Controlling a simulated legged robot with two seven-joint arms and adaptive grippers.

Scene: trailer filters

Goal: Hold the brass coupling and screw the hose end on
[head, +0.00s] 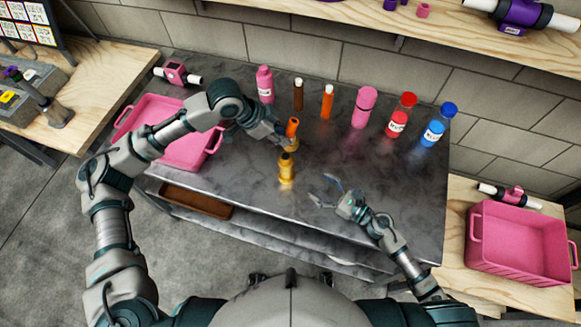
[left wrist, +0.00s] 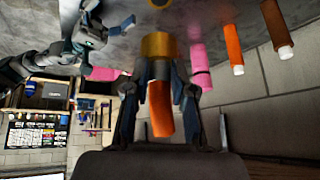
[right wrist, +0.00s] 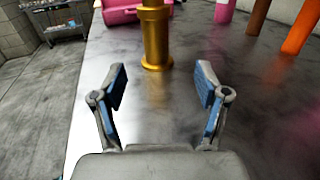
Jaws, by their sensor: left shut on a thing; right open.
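The brass coupling (head: 286,170) stands upright on the dark table near its middle. In the right wrist view the coupling (right wrist: 155,40) is ahead of my right gripper (right wrist: 161,85), beyond its fingertips and not touched. My right gripper (head: 326,190) is open and empty, to the right of the coupling. My left gripper (head: 284,139) is shut on the hose end, a short orange hose (head: 292,126) with a brass ring, just behind the coupling and apart from it in the head view. In the left wrist view the orange hose (left wrist: 160,110) lies between the fingers, its brass ring (left wrist: 158,45) beyond them.
A pink bin (head: 165,150) is at the table's left. Behind stand several bottles, including a pink one (head: 363,107), red one (head: 398,120) and blue one (head: 436,128), plus brown (head: 298,94) and orange (head: 327,102) hoses. Another pink bin (head: 517,240) is right. The table's front right is clear.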

